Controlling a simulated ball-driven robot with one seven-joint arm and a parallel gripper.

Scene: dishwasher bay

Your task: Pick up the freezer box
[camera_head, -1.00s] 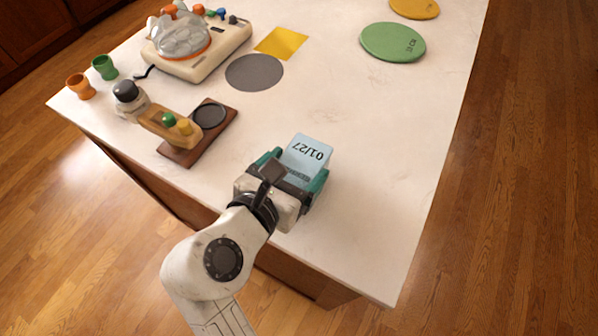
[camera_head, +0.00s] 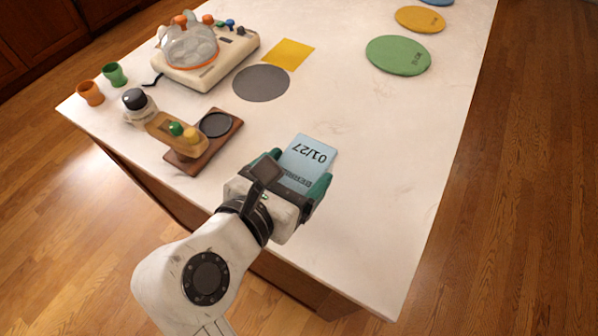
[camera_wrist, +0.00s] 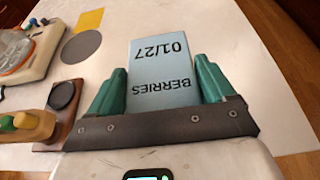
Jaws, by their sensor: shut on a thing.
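The freezer box (camera_head: 311,154) is light blue with "01/27" and "BERRIES" printed on it. It also shows in the wrist view (camera_wrist: 161,68), between the two green fingers. My gripper (camera_head: 296,172) is shut on the box, one finger along each side, near the counter's front edge. It shows in the wrist view too (camera_wrist: 160,88). The near end of the box is hidden by the gripper body. I cannot tell whether the box touches the counter.
A wooden stand (camera_head: 205,148) with a dark round pad is left of the gripper. A cream appliance (camera_head: 207,65) with a clear dome, orange cup (camera_head: 90,94) and green cup (camera_head: 114,75) lie farther left. Grey (camera_head: 261,83), yellow (camera_head: 289,54) and green (camera_head: 398,55) flat pieces lie behind. The right counter is clear.

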